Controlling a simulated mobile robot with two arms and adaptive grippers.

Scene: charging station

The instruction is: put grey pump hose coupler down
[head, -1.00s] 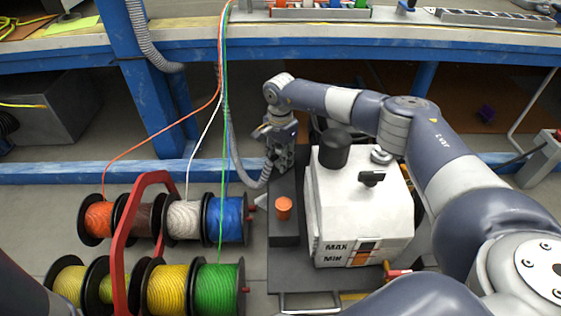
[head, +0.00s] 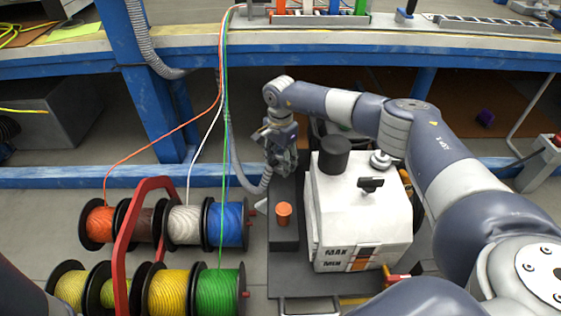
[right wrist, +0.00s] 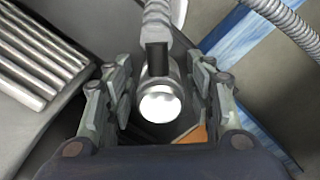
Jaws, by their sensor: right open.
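The grey pump hose coupler (right wrist: 158,68) shows in the right wrist view as a metallic cylinder with a dark slot and a bright round end. It sits between the spread fingers of my right gripper (right wrist: 160,88), with visible gaps on both sides. In the head view my right gripper (head: 281,163) points down at the far end of the dark platform beside the white pump unit (head: 358,215). The coupler is hidden there by the gripper. The grey ribbed hose (head: 240,172) hangs down and curves up to the gripper. My left gripper is out of view.
An orange knob (head: 284,213) stands on the dark platform (head: 284,241) near the gripper. Cable spools on a red-handled rack (head: 124,240) stand to the left. A blue-edged workbench (head: 300,54) runs across the back, with thin coloured cables hanging from it.

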